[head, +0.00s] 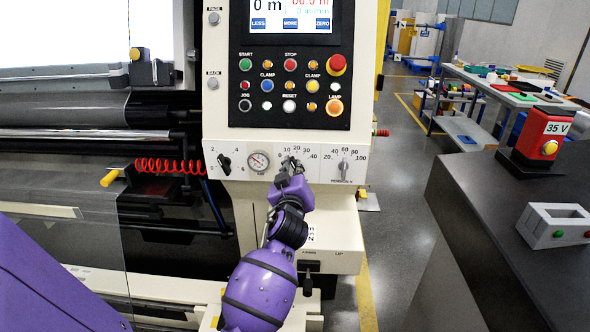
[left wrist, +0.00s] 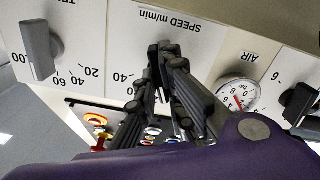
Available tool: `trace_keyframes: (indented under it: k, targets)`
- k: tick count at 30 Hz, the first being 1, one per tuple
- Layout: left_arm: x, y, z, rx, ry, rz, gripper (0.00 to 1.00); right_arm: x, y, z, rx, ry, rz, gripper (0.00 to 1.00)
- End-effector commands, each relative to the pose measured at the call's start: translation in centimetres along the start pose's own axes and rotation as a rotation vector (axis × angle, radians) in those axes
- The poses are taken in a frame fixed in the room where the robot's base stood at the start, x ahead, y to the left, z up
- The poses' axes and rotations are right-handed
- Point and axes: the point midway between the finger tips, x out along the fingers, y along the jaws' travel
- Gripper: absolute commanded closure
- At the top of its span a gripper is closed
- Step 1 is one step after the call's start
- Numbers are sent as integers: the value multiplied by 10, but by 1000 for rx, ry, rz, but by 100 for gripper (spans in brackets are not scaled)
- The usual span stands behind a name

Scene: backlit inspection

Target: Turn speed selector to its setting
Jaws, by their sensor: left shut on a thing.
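The speed selector (head: 290,162) is a dark knob on the white panel of the machine, between the gauge and the tension knob, with a number scale around its top. My left gripper (head: 290,174) is at the panel, shut on this knob. In the left wrist view the fingers (left wrist: 166,58) meet the panel under the "SPEED m/min" lettering. They hide most of the knob, so I cannot tell which number it points at. My right gripper is in neither view.
The tension knob (head: 344,166) is right of the selector. An air gauge (head: 258,161) and another dark knob (head: 225,163) are on its left. The button panel (head: 290,90) is above.

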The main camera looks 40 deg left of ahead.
Motion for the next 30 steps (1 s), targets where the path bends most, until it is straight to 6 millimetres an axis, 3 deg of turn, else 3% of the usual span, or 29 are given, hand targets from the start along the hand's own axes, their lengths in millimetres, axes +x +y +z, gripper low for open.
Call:
trace_keyframes:
  k: [15, 30]
  targets:
    - [0, 2, -1, 333, 1, -1, 100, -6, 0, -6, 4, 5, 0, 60]
    - [0, 1, 0, 445, -1, 0, 100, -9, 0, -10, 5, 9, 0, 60]
